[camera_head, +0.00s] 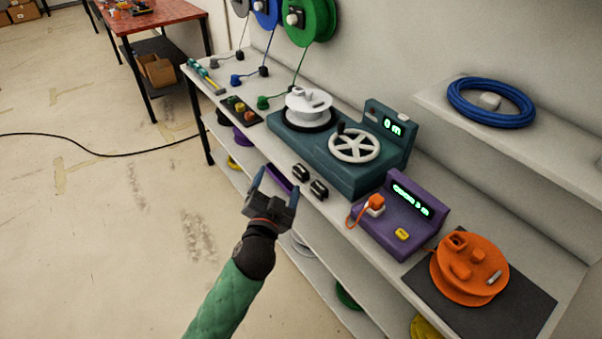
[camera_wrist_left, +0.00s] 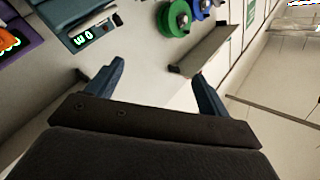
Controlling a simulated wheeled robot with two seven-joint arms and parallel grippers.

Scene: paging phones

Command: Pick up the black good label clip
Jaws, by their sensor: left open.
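Two small black clips with pale tops lie side by side near the front edge of the bench in the head view, a left one (camera_head: 300,172) and a right one (camera_head: 319,189). I cannot tell from their looks which is the good label clip. My left gripper (camera_head: 277,182) is open and empty, in front of the bench edge and just left of the clips, apart from them. Its two blue fingers are spread in the left wrist view (camera_wrist_left: 158,85), with nothing between them. No clip can be made out there. My right gripper is not in view.
Behind the clips stands a teal measuring machine (camera_head: 350,178) with a white handwheel. A purple device (camera_head: 385,228) and an orange spool (camera_head: 468,270) stand to the right. A wall shelf (camera_head: 540,140) holds a blue cable coil (camera_head: 491,103). Open floor lies left.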

